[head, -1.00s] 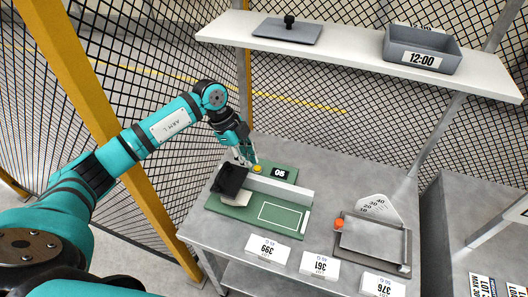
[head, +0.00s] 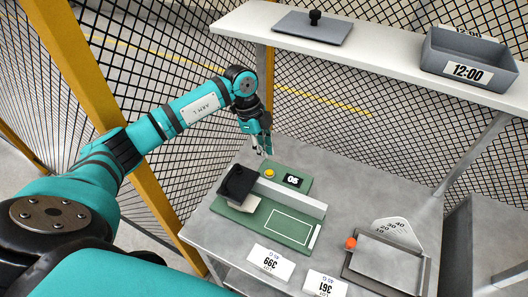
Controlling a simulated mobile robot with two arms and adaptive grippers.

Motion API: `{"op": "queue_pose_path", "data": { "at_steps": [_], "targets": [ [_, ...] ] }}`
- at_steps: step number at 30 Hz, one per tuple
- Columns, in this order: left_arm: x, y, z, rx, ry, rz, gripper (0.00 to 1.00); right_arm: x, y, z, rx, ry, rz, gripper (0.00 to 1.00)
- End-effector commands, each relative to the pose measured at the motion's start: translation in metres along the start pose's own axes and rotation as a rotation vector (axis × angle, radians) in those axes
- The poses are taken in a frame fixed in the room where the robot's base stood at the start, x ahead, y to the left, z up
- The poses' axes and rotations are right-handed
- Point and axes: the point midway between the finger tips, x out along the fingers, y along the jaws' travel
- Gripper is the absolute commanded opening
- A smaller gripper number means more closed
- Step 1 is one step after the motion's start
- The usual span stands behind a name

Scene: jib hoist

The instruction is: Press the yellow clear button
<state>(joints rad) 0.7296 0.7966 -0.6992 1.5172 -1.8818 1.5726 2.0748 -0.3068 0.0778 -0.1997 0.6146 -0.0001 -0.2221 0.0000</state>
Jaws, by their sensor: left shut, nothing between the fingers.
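The yellow button (head: 269,173) sits on the far part of the green board on the table, beside a small dark display (head: 292,181) with white digits. The whole top of the button is visible. My left gripper (head: 265,153) is shut and empty. Its fingertips are just behind and above the button in this view, with a small gap between them. My right gripper is not in the view.
A grey tray device with an orange knob (head: 351,243) stands at right. A shelf (head: 390,58) overhangs the back.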

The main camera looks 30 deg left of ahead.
Motion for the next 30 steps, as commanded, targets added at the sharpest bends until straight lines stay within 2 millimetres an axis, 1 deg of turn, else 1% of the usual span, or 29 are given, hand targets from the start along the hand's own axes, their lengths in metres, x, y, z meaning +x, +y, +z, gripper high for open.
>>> {"op": "queue_pose_path", "data": {
  "at_steps": [1,3,5,9,12,15,18,25,30],
  "targets": [
    [0.016,0.001,0.002,0.001,0.001,0.001,0.00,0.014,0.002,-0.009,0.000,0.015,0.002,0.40],
    [0.029,0.001,0.002,0.000,0.001,0.002,0.00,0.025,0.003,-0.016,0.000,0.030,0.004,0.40],
    [0.040,0.001,0.002,0.001,0.002,0.002,0.00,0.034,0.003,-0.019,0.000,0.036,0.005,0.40],
    [0.065,0.001,0.002,0.001,0.001,0.001,0.00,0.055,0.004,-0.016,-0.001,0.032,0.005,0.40],
    [0.076,0.000,0.001,0.001,0.001,0.001,0.00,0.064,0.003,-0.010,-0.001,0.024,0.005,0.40],
    [0.081,0.000,0.000,0.001,0.002,0.001,0.00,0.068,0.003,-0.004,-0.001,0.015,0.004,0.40],
    [0.081,0.000,0.000,0.000,0.001,0.000,0.00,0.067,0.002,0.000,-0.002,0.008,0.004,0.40],
    [0.080,0.000,0.000,0.000,0.001,0.001,0.00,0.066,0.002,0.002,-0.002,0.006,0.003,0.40],
    [0.096,0.001,0.005,0.000,0.000,0.003,0.00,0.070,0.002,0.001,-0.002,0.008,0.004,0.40]
  ]
}}
